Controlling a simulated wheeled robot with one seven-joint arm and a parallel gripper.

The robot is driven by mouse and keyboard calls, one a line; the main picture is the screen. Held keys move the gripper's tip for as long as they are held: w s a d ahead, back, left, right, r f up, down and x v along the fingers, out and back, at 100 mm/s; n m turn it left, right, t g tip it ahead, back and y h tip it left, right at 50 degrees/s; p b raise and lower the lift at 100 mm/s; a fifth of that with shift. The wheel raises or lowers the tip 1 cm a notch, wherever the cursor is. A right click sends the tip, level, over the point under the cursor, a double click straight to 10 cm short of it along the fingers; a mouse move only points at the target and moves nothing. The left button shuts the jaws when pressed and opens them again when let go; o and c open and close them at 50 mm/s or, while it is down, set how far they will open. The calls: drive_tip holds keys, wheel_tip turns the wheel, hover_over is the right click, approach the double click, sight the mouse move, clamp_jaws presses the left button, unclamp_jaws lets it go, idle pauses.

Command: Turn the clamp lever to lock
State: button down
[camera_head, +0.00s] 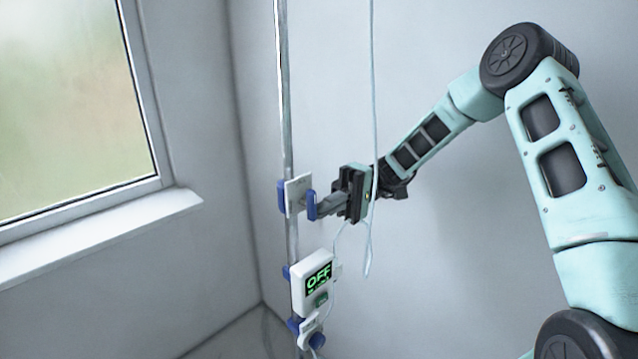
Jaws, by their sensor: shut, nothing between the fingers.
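A white clamp (297,194) with blue parts sits on the vertical metal pole (285,110). Its blue lever (311,205) sticks out on the right side of the clamp and stands roughly upright. My gripper (321,211) comes in from the right, shut, with its fingertips right at the blue lever. I cannot tell whether the fingertips touch the lever or are just beside it. Nothing shows between the fingers.
A white pump box (311,284) with a green "OFF" display hangs lower on the pole, with another clamp (309,330) below it. A thin tube (373,90) hangs in front of my wrist. A window sill (110,222) is at left.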

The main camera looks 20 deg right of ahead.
drive_tip(key=shift+r, duration=0.1)
wheel_tip(320, 180, up, 10)
drive_tip(key=b, duration=0.2)
